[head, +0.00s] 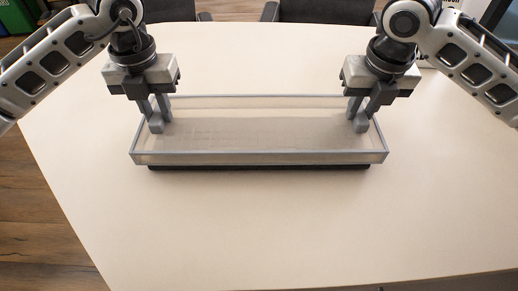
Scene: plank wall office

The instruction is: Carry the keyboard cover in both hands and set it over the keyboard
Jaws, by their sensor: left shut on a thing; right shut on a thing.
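The keyboard cover (262,157) is a long, translucent box with grey edges, in the middle of the head view. The keyboard (260,168) shows as a dark strip along the cover's near lower edge, and its rows show faintly through the cover. The cover lies over the keyboard; I cannot tell whether it is resting or slightly raised. My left gripper (157,122) is shut on a grey grip at the cover's left end. My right gripper (358,122) is shut on a matching grip at its right end.
The pale table (240,225) is clear in front of the cover and to both sides. Dark chairs (325,11) stand behind the far edge. A white object (443,62), partly hidden by my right arm, is at the back right.

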